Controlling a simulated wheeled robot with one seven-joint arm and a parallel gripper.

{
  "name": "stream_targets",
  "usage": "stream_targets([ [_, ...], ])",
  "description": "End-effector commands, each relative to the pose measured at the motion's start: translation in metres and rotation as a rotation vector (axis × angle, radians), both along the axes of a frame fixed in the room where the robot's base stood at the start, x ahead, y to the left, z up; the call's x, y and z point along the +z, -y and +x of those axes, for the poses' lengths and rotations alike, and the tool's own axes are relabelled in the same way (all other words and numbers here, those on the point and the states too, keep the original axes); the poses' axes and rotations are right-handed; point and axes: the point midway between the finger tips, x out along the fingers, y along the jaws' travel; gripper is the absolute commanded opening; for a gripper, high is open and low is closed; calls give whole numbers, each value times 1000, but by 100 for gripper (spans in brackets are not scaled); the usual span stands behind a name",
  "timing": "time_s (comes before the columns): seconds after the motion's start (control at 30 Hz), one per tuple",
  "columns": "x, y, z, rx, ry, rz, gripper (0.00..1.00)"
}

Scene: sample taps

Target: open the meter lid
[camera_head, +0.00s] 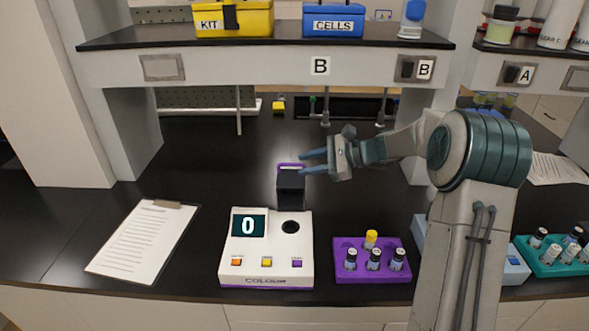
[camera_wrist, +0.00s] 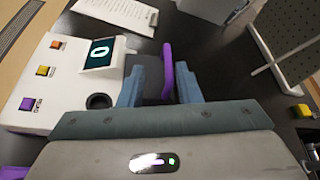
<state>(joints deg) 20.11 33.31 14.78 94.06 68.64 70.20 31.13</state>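The white meter (camera_head: 250,262) stands on the dark bench and its display reads 0. Its dark lid (camera_head: 290,190) stands raised behind the round hole (camera_head: 290,226), which is uncovered. A purple handle (camera_head: 290,166) is at the lid's top; it also shows in the wrist view (camera_wrist: 168,65). My gripper (camera_head: 304,162) is level with the handle, coming from the right, its two blue fingers apart. In the wrist view the handle shows between the fingers of my gripper (camera_wrist: 158,73), with gaps visible. I cannot tell whether either finger touches it.
A purple rack (camera_head: 372,277) with several vials stands right of the meter. A clipboard (camera_head: 145,240) lies to the left. A shelf (camera_head: 270,68) with a yellow kit box and a blue box spans above. A small yellow object (camera_head: 279,107) sits at the back.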

Motion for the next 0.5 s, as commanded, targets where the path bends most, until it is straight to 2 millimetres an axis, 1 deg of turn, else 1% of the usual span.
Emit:
stream_targets([
  [0.03,2,13,-2,-3,4,-2,31],
  [0.2,16,47,-9,-1,4,-1,31],
  [0.33,24,66,-14,0,1,0,31],
  [0.5,30,79,-17,3,1,0,31],
])
